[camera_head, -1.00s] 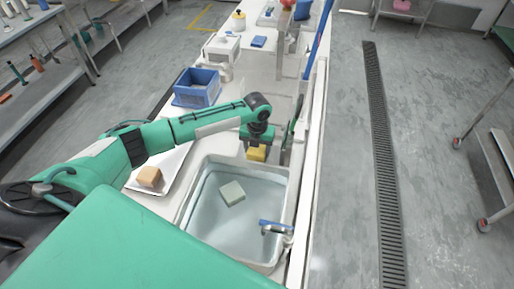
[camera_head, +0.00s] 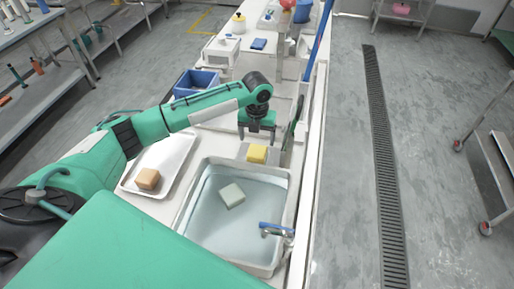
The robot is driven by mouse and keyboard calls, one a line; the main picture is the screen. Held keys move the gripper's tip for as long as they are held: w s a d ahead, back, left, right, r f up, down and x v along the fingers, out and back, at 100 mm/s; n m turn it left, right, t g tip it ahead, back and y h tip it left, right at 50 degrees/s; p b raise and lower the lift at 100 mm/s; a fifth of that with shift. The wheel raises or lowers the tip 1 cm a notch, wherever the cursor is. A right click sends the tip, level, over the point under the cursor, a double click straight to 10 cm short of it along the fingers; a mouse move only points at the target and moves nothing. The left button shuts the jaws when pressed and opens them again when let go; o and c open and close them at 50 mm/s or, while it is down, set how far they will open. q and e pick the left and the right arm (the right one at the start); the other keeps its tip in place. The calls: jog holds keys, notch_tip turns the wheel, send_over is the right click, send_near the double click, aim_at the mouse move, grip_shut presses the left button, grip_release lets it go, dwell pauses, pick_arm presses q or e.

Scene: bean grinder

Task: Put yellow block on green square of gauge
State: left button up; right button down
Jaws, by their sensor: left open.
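The yellow block (camera_head: 257,153) rests on a small grey plate (camera_head: 243,150) just behind the sink. I cannot make out a green square there; the block and the small size hide any marking. My left gripper (camera_head: 257,138) is open, pointing down just above and behind the block, with a small gap visible between them. My right gripper is not in view.
A white tray (camera_head: 178,160) with a tan block (camera_head: 147,179) lies left. A blue crate (camera_head: 196,81) stands behind my arm.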

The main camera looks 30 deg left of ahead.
aim_at(257, 151)
pick_arm(q)
notch_tip(257, 151, up, 5)
jog(key=shift+f, duration=0.1)
dwell(0.6)
